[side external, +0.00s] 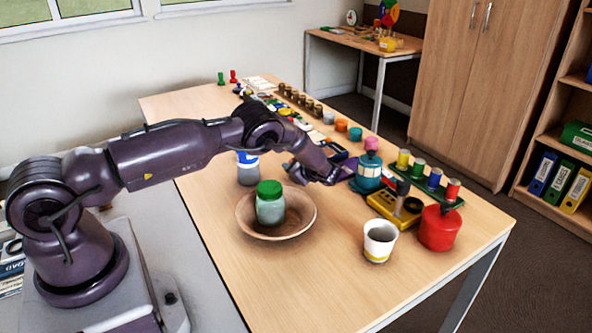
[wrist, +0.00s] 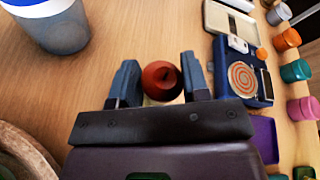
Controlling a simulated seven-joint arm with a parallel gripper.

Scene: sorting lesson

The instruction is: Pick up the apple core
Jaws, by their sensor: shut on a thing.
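The apple core (wrist: 161,79) shows in the wrist view as a round red-brown end with a dark spot and a paler part below it. It sits between the two blue-grey fingers of my gripper (wrist: 159,72), which is shut on it. In the side view my gripper (side external: 328,174) is low over the middle of the table, right of and behind the wooden bowl. The apple core cannot be made out there. Whether it touches the table is unclear.
A wooden bowl (side external: 245,228) holds a green-lidded jar (side external: 270,203). A blue-white container (side external: 247,168) stands behind it. A white cup (side external: 379,241), red pot (side external: 440,228) and yellow device (side external: 394,208) stand to the right. The front table area is bare.

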